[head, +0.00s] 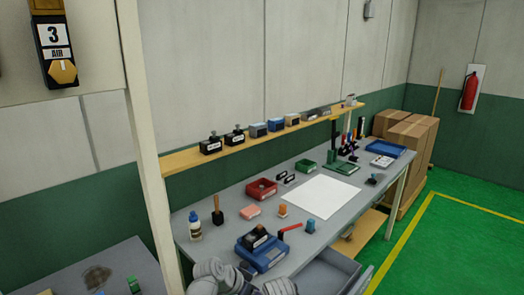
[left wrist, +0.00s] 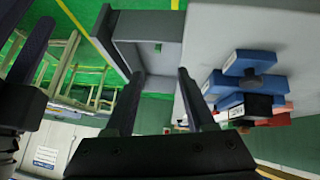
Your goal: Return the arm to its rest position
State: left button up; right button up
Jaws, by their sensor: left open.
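My left gripper (left wrist: 159,74) is open in the left wrist view, its two dark fingers apart with nothing between them. An open grey drawer (left wrist: 146,24) shows beyond the fingertips, and no contact is visible. In the head view, grey parts of my arms show at the bottom edge, but no jaws can be made out. Dark finger-like parts at the left edge of the left wrist view look like my right gripper (left wrist: 28,50). They are cut off, and their opening cannot be judged.
A wooden shelf (head: 180,160) runs behind. Green floor (head: 470,250) is clear at right.

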pick_arm(q)
jog(key=s+a+f+n+g+y, duration=0.2)
jog(key=s+y, duration=0.2)
jog(key=s, duration=0.3)
jog(key=s+a+f+n+g+y, duration=0.2)
jog(key=s+a+y, duration=0.1)
jog(key=s, duration=0.3)
jog(key=shift+s+f+g+y, duration=0.3)
jog(key=shift+s+f+y, duration=0.1)
jog(key=shift+y, duration=0.1)
pick_arm(e)
jog(key=shift+c, duration=0.2)
